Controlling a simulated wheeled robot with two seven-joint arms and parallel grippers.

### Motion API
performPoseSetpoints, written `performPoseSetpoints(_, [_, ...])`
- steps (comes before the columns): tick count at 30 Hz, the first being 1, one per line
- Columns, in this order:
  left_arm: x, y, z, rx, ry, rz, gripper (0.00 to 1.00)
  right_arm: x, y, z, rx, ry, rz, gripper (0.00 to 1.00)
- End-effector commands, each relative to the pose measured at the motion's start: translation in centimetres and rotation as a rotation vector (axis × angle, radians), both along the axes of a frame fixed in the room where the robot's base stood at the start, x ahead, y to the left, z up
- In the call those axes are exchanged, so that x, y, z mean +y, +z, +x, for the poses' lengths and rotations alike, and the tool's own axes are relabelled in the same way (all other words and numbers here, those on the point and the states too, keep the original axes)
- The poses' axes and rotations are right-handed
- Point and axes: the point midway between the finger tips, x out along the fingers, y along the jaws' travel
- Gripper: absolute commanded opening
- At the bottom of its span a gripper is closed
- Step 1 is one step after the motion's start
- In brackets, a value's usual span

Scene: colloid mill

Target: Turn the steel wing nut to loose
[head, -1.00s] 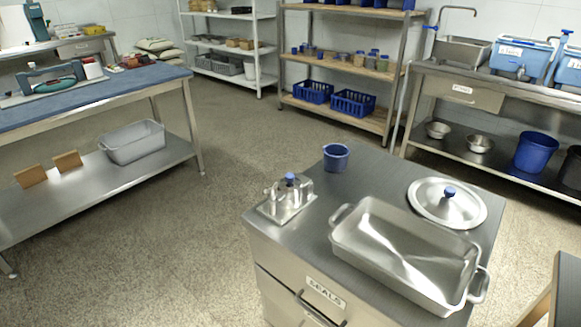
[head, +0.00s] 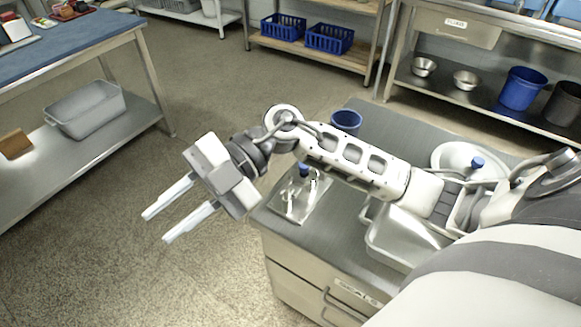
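A small steel fixture (head: 289,200) with a blue knob (head: 304,169) on top stands on a flat plate at the left corner of the steel cabinet top (head: 340,215). My forearm and wrist partly cover it on the right. I cannot clearly make out the wing nut's wings on the fixture at this size. My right gripper (head: 160,226) is open and empty. Its arm reaches across the cabinet top from the right, and its two parallel fingers point down-left over the floor, left of the fixture and apart from it. My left gripper is not in view.
A blue cup (head: 346,122) stands behind my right arm. A blue-topped workbench (head: 60,50) stands at left. The floor between is clear.

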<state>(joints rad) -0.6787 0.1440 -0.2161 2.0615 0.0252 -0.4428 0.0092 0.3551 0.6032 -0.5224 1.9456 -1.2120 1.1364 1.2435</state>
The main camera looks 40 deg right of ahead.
Motion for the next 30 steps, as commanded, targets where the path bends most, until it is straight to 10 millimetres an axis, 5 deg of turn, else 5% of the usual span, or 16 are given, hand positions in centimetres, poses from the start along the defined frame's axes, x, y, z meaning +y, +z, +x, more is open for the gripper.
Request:
performPoseSetpoints(3, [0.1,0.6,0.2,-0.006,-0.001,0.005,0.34,-6.9,-2.3,2.7,-0.003,0.026,-0.567,0.25])
performPoseSetpoints(6, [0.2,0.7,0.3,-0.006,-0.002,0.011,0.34,-13.8,-2.2,5.2,0.053,-0.105,-0.952,0.25])
performPoseSetpoints(9, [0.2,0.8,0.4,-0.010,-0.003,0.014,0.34,-19.3,-0.6,6.7,0.113,-0.268,-1.207,0.25])
performPoseSetpoints(12, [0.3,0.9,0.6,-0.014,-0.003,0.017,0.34,-22.5,0.7,7.3,0.159,-0.385,-1.341,0.25])
performPoseSetpoints(17, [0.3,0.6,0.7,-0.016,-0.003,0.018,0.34,-23.9,0.2,7.4,0.185,-0.440,-1.397,0.25])
performPoseSetpoints(30, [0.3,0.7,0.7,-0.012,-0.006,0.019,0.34,-23.7,-8.6,7.3,0.186,-0.432,-1.395,0.25])
